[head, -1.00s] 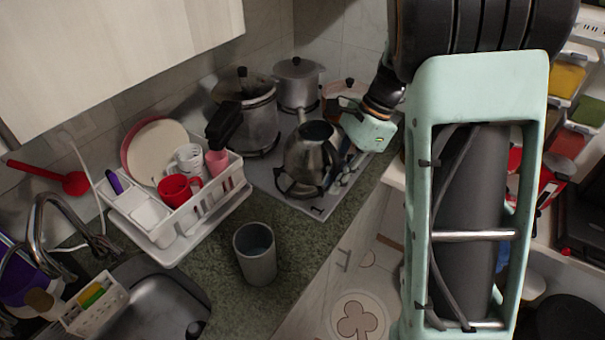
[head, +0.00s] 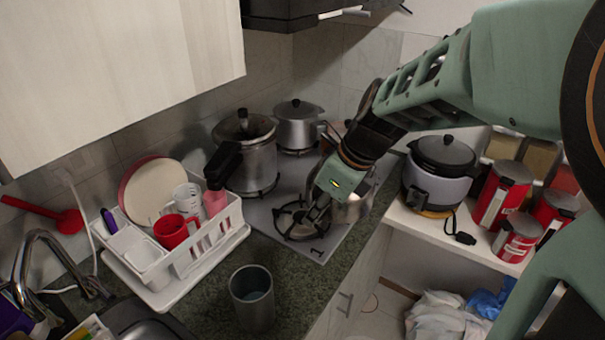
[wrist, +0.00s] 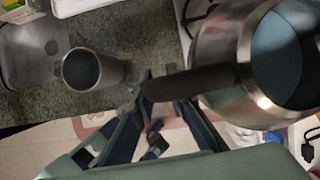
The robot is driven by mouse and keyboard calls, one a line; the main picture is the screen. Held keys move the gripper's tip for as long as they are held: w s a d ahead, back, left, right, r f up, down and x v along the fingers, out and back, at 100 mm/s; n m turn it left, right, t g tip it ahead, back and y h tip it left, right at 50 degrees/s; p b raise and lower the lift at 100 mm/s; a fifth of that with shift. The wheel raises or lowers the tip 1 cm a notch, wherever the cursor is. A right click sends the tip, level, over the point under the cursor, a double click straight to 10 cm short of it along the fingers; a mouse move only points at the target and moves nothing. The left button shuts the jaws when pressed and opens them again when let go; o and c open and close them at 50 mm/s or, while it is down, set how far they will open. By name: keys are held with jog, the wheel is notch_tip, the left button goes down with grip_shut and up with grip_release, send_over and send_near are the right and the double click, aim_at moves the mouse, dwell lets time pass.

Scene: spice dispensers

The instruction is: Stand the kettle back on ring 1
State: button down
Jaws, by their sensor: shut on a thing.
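The metal kettle (head: 352,207) is mostly hidden behind my gripper (head: 318,210) in the head view, at the right side of the hob. In the wrist view the kettle (wrist: 222,52) is at the upper right, its open top showing a bluish inside. Its dark handle (wrist: 195,82) runs left between the fingers of my gripper (wrist: 160,84), which is shut on it. Ring 1 (head: 299,222), the front burner by the mark "1", is bare to the left of the kettle. I cannot tell how far the kettle is above the hob.
A pressure cooker (head: 250,160) and a lidded pot (head: 297,128) stand on the rear burners. A grey cup (head: 252,296) stands on the counter in front. A dish rack (head: 180,262) is at left. A rice cooker (head: 436,185) and red canisters (head: 500,198) are at right.

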jog(key=shift+a+r+m, duration=0.15)
jog(key=shift+r+m, duration=0.05)
jog(key=shift+m, duration=0.1)
jog(key=w+a+f, duration=0.9)
jog(key=w+f, duration=0.1)
jog(key=f, duration=0.3)
jog(key=shift+w, duration=0.35)
jog(key=shift+f+b, duration=0.4)
jog(key=shift+f, duration=0.2)
jog(key=c, duration=1.9)
grip_release()
jog(key=shift+s, duration=0.1)
